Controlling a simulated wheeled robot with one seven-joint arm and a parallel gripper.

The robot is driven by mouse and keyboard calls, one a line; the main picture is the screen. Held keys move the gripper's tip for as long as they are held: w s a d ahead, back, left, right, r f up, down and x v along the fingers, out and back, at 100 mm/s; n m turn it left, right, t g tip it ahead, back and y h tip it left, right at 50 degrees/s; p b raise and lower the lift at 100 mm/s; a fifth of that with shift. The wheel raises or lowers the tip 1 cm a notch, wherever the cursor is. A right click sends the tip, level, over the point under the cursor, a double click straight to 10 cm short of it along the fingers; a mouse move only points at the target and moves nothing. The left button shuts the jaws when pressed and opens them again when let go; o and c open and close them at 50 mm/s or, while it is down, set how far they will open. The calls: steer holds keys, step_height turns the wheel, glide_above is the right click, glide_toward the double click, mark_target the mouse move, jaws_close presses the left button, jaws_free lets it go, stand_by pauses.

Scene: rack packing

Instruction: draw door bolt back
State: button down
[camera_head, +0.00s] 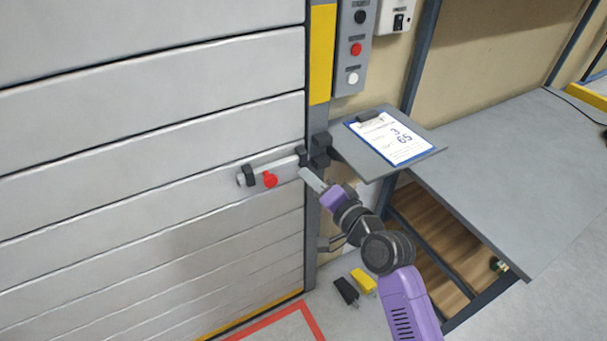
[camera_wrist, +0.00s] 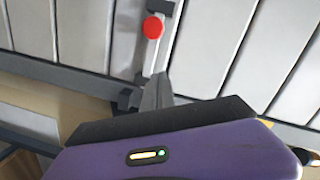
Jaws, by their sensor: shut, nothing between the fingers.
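The door bolt (camera_head: 284,168) is a pale metal bar on the grey slatted door (camera_head: 150,150), near its right edge. It has a red knob (camera_head: 270,179), which also shows at the top of the wrist view (camera_wrist: 153,27). A dark guide (camera_head: 248,175) holds its left end. Its right end meets dark fittings (camera_head: 320,148) at the door frame; I cannot tell how far it sits inside them.
A small grey shelf with a clipboard (camera_head: 391,138) juts out right of the frame, close above my arm. A button panel (camera_head: 355,50) is above it. A grey workbench (camera_head: 520,170) stands at right. Black and yellow objects (camera_head: 363,281) lie on the floor.

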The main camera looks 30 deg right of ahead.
steer(key=s+b, duration=0.1)
steer(key=s, duration=0.5)
steer(key=a+f+n+y+b, duration=0.2)
steer(key=a+n+b, duration=0.7)
steer(key=a+n, duration=0.75)
step_height(320, 180, up, 3)
steer(key=d+n+h, duration=0.2)
steer(key=n+h, duration=0.3)
steer(key=n, duration=0.2)
steer(key=w+d+f+p, duration=0.1)
steer(key=w+d+f, duration=0.2)
steer(key=w, duration=0.6)
steer(key=shift+w+d, duration=0.3)
steer(key=shift+d, duration=0.35)
